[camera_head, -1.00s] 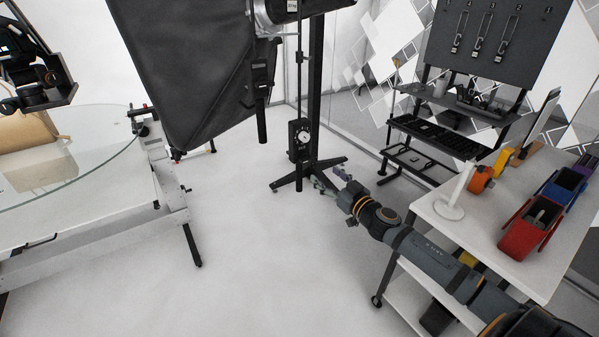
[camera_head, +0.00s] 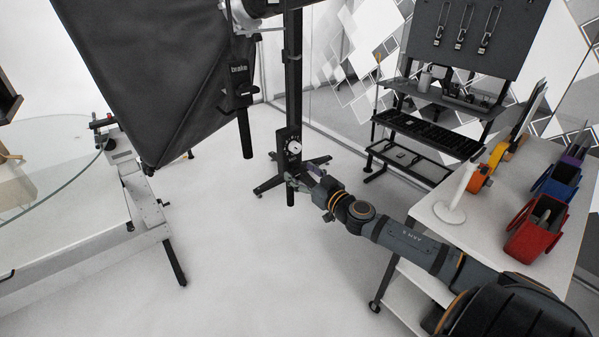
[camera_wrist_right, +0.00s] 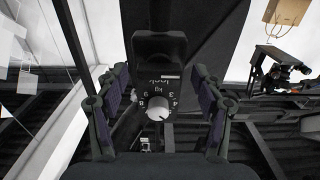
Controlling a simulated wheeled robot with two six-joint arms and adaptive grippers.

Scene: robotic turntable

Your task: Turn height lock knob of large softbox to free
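The large softbox (camera_head: 150,75) is a big black tilted shape at upper left in the head view, beside a black upright stand (camera_head: 292,75). Low on the stand is a dark block with a round white dial face (camera_head: 294,147). My right gripper (camera_head: 303,183) is at the stand, just below the dial in the head view. In the wrist view its fingers (camera_wrist_right: 158,75) are open, one on each side of the panel, with visible gaps. My left gripper is out of view.
A white cart (camera_head: 490,215) with red and blue bins (camera_head: 533,235) stands under my right arm. A dark shelf rack (camera_head: 430,130) is behind it. A glass-topped table (camera_head: 90,205) is at left. The floor between is clear.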

